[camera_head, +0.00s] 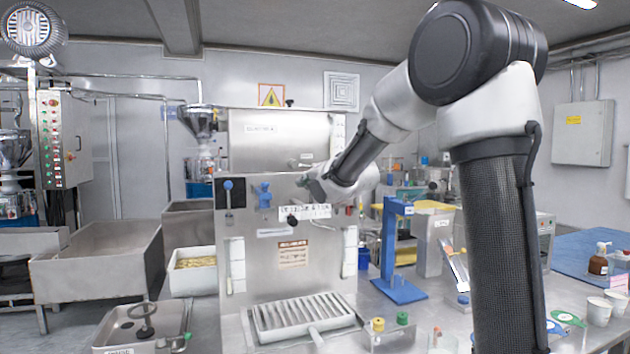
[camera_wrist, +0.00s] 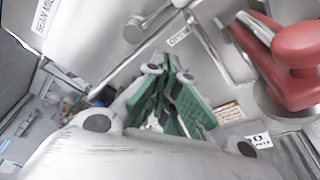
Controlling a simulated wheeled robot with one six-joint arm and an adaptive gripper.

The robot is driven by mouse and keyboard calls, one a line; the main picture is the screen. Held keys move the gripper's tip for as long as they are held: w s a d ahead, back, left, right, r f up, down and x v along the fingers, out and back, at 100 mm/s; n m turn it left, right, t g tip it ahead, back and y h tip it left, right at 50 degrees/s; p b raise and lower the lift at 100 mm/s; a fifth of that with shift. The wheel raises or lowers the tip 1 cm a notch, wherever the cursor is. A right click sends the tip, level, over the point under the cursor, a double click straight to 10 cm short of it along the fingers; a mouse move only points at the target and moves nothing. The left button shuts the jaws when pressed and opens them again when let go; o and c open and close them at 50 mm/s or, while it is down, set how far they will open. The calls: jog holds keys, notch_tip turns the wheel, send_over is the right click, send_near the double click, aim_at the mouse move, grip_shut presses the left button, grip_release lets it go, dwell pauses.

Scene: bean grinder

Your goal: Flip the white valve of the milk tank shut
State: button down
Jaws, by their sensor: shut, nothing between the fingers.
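The steel tank (camera_head: 280,136) on top of the machine carries a label; in the wrist view part of its label (camera_wrist: 47,18) reads "BEAN MIL". In the wrist view a pale grey-white lever with a round end (camera_wrist: 137,29) sticks out beside a small label, above my fingers. It may be the white valve; I cannot tell its setting. My gripper (camera_head: 309,185) is at the machine's upper front, just below the tank. In the wrist view its green-padded fingers (camera_wrist: 165,100) are together and empty, apart from the lever. My arm hides part of the machine's right side.
A red handle (camera_wrist: 292,55) fills the wrist view's upper right, close to my fingers. Two blue levers, one of them here (camera_head: 264,195), and a black knob (camera_head: 292,220) are on the front panel. A blue stand (camera_head: 398,250) is to the right. A slatted drain tray (camera_head: 300,315) lies below.

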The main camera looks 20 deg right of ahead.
aim_at(307, 166)
jog(key=shift+x, duration=1.05)
jog(key=shift+w+d+r, duration=0.45)
jog(key=shift+d, duration=0.3)
jog(key=shift+w+d+r, duration=0.45)
jog(key=shift+d+r, duration=0.05)
jog(key=shift+d, duration=0.25)
jog(key=shift+r, duration=0.1)
jog(key=shift+w+d+r+n, duration=0.15)
jog(key=shift+d+r+n, duration=0.25)
jog(key=shift+r+n, duration=0.2)
